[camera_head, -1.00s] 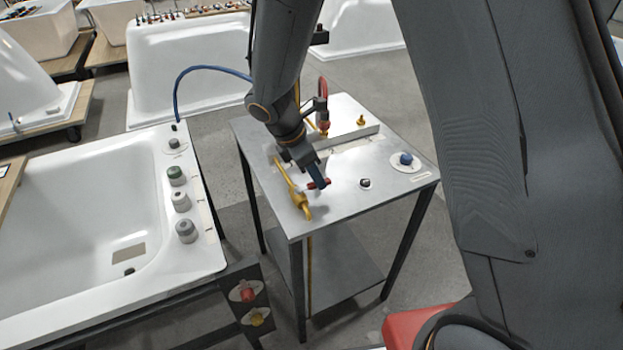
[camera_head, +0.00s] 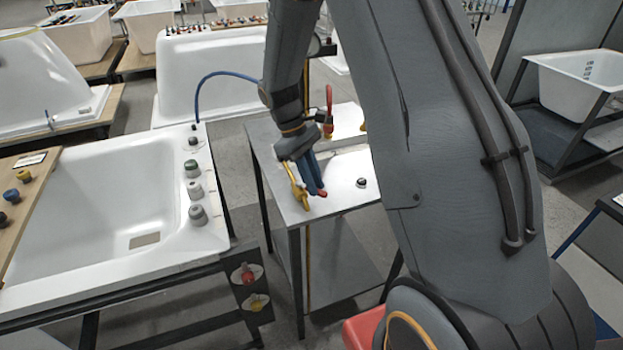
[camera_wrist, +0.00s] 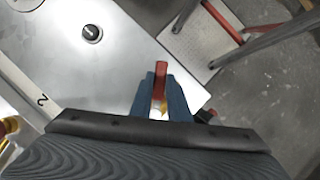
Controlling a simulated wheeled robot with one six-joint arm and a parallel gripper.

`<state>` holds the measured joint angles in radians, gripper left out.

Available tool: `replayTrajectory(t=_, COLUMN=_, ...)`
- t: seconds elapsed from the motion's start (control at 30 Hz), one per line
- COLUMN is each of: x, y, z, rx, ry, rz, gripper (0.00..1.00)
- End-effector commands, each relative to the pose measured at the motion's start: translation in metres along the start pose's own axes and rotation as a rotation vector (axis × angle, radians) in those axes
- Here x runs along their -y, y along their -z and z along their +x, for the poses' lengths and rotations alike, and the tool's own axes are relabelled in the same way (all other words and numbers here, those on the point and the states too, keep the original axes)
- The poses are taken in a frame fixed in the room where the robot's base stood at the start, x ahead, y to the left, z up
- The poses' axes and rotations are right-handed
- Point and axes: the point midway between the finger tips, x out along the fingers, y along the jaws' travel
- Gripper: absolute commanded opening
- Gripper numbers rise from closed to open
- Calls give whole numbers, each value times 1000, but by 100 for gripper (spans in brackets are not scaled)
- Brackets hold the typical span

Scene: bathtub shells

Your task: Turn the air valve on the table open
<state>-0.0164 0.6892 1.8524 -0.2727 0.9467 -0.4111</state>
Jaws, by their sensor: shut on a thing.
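The air valve shows as a yellow fitting with a red lever at the left front corner of the metal table (camera_head: 345,200). My gripper (camera_head: 316,192) reaches down over it, its blue fingers on the red lever (camera_head: 322,194). In the wrist view the red lever (camera_wrist: 161,82) stands between the two blue fingers of my gripper (camera_wrist: 160,95), which are shut on it. A bit of the yellow valve body (camera_wrist: 160,107) shows below the lever; the rest is hidden under the gripper. In the head view the yellow body (camera_head: 298,190) shows just left of the fingers.
A white bathtub shell (camera_head: 110,215) with grey knobs stands left of the table. A black knob (camera_head: 362,182) sits on the tabletop, and a red-handled fitting (camera_head: 328,115) stands at the back. My arm hides the table's right side.

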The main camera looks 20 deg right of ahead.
Motion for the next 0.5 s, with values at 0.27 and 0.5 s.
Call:
replayTrajectory(t=0.27, x=11, y=3, z=-3, rx=-5, ry=97, rz=239, gripper=0)
replayTrajectory(t=0.5, x=20, y=6, z=-4, rx=-6, ry=167, rz=411, gripper=0)
